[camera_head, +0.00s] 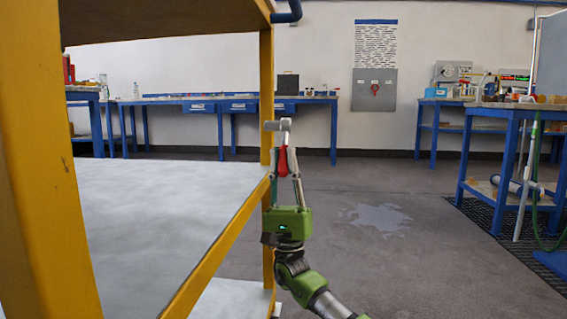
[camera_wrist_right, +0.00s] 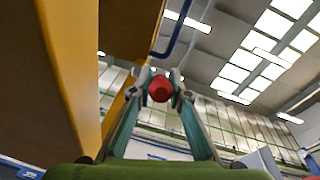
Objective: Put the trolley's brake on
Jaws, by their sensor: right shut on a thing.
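The trolley (camera_head: 50,130) has yellow posts and pale shelves and fills the left of the head view. Its brake lever (camera_head: 277,125) shows as a grey piece near the yellow corner post, with a red grip (camera_head: 283,160) hanging below it. My right gripper (camera_head: 284,158) points up beside this post, with its fingers closed on the red grip. In the right wrist view the red grip (camera_wrist_right: 160,88) sits between the fingertips, seen end-on. The fingers cover part of it. My left gripper is not in view.
A blue push handle (camera_head: 290,12) sticks out at the trolley's top. A wet patch (camera_head: 379,218) lies on the open floor to the right. A blue workbench (camera_head: 510,115) stands at the right, and more benches (camera_head: 220,103) line the back wall.

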